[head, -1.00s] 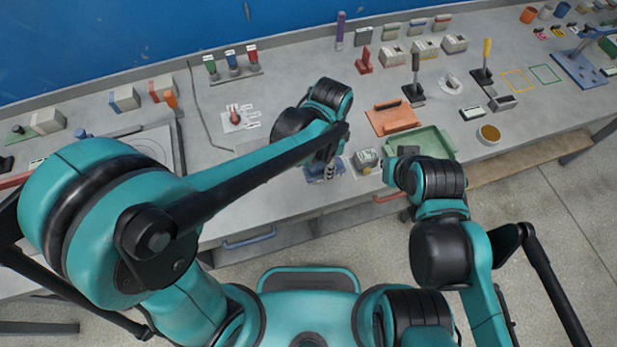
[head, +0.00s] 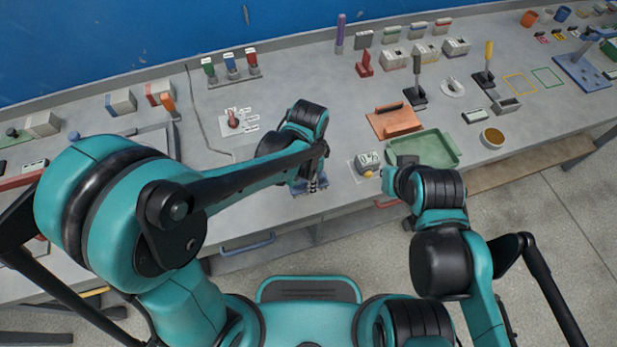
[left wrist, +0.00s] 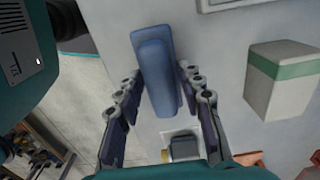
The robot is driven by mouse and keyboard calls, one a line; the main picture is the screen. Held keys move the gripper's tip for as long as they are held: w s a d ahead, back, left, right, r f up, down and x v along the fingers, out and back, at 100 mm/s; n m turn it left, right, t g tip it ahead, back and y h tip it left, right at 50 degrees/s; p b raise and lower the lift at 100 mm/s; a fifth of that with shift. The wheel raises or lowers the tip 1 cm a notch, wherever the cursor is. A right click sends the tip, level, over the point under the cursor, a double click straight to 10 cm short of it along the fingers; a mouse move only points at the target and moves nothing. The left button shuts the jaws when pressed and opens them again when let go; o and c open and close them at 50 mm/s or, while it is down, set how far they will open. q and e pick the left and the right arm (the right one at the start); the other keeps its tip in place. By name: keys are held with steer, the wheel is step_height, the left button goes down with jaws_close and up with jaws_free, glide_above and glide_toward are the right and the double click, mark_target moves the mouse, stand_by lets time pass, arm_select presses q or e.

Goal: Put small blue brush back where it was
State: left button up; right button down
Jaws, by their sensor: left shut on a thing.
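The small blue brush (left wrist: 158,70) is a plain blue block-like piece in the left wrist view. It sits between the two dark fingers of my left gripper (left wrist: 160,95), which is shut on it. In the head view my left gripper (head: 309,184) is low over the front part of the bench, left of a small display device; some blue shows beneath it, partly hidden. My right gripper (head: 402,162) is at the left edge of the green tray; its fingers are mostly hidden by the wrist.
The display device (head: 368,161) stands on a pale pad. The green tray (head: 440,136) and an orange board (head: 394,123) lie right of it. A rack (head: 236,80) with green, blue and red-topped pieces stands at the back. A red-knobbed plate (head: 236,123) lies behind my left arm.

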arm_select(q)
steer(key=o, duration=1.1)
steer(key=shift+r+p, duration=0.3)
steer(key=shift+p, duration=0.05)
step_height(320, 180, up, 12)
steer(key=p, duration=0.4)
steer(key=s+a+r+n+t, duration=0.2)
steer(key=a+n+t, duration=0.1)
steer(key=a+n, duration=0.4)
steer(key=s+a+r+n+t, duration=0.2)
steer(key=s+a+n+t, duration=0.1)
steer(key=a+n, duration=0.4)
steer(key=a+t, duration=0.1)
steer(key=a, duration=0.2)
steer(key=shift+a, duration=0.4)
